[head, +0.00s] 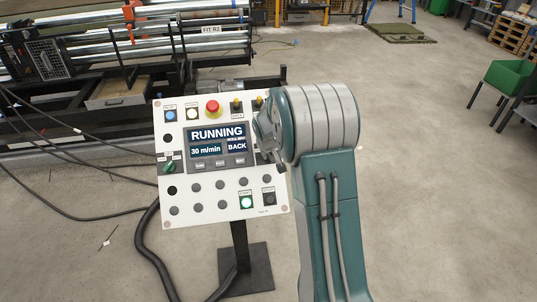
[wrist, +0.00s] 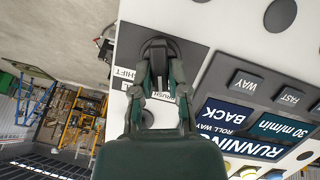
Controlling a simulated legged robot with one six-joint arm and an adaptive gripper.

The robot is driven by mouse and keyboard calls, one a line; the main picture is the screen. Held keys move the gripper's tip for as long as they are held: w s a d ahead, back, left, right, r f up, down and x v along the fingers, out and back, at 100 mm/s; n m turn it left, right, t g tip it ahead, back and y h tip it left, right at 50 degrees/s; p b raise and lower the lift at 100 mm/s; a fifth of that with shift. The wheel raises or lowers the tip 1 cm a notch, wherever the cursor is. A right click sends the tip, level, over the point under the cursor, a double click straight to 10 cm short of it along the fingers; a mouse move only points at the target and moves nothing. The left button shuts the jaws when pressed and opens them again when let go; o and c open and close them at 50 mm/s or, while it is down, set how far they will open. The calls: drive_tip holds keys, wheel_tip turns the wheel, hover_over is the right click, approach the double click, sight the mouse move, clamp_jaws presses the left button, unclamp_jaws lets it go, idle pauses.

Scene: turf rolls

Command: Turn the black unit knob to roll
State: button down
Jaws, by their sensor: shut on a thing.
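The control panel (head: 165,215) stands on a post in the head view. Its screen (head: 217,141) reads RUNNING, 30 m/min and BACK. My gripper (head: 266,140) is at the panel's right edge, beside the screen, and my arm hides the knob there. In the wrist view, my gripper (wrist: 160,80) is shut on a black knob (wrist: 158,46) set on a dark plate. The fingers straddle the knob from both sides. The labels by it are partly covered; SHIFT can be read on one side. The knob's exact pointing direction is hidden.
A red stop button (head: 212,107) and small switches line the panel's top. A green selector (head: 169,167) is at its left, and a lit green button (head: 246,202) is low right. A roller machine (head: 110,45) stands behind. Black cables lie on the floor at left; right is mostly clear.

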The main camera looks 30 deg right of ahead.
drive_tip(key=shift+s+f, duration=0.15)
drive_tip(key=shift+f, duration=0.15)
drive_tip(key=m+y, duration=0.1)
drive_tip(key=m, duration=0.2)
drive_tip(key=shift+d, duration=0.1)
drive_tip(key=shift+s+f+m+y, duration=0.1)
drive_tip(key=shift+m+y, duration=0.4)
drive_tip(key=shift+m, duration=1.4)
drive_tip(key=c, duration=0.6)
unclamp_jaws()
drive_tip(key=shift+c, duration=0.2)
drive_tip(key=shift+w, duration=0.2)
